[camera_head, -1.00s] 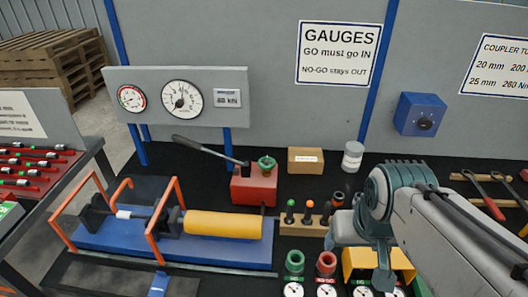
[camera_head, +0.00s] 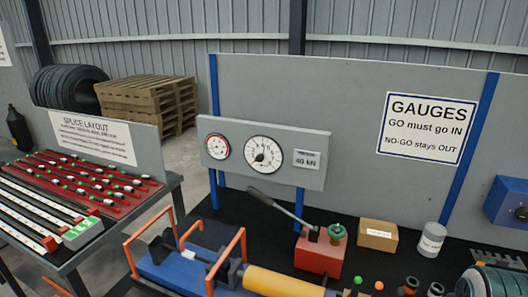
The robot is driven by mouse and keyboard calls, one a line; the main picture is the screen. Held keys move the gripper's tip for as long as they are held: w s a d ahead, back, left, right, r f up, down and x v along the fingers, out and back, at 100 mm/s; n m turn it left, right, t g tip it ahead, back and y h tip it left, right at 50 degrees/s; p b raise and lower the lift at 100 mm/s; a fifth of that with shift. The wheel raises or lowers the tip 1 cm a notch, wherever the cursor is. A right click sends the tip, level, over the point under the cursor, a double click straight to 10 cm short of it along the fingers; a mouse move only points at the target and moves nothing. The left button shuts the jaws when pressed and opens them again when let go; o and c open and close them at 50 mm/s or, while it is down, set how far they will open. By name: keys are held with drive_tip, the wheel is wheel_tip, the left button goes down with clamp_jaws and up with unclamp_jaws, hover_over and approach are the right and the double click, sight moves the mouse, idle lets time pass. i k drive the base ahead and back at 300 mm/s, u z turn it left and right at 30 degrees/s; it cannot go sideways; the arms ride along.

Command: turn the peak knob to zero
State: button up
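The gauge panel (camera_head: 225,132) stands at the back of the bench in the head view. It carries a large white dial (camera_head: 264,146) with a dark hub and needle near its centre, and a smaller dial (camera_head: 217,147) with red marking to its left. The dark piece at the large dial's centre may be the peak knob, but it is too small to tell. A label (camera_head: 307,159) beside the large dial seems to read 40 kN.
Below the panel are a red hand pump (camera_head: 319,257) with a lever (camera_head: 280,208) and green knob (camera_head: 337,232), and a yellow cylinder (camera_head: 280,283) in an orange-framed rig. A cardboard box (camera_head: 377,235) and grey jar (camera_head: 431,240) stand right. A rack table (camera_head: 110,185) is at left.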

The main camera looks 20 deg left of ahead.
sight(260, 157)
drive_tip(key=k, duration=1)
drive_tip(key=u, duration=1.45)
drive_tip(key=i, duration=1.15)
drive_tip(key=z, duration=1.45)
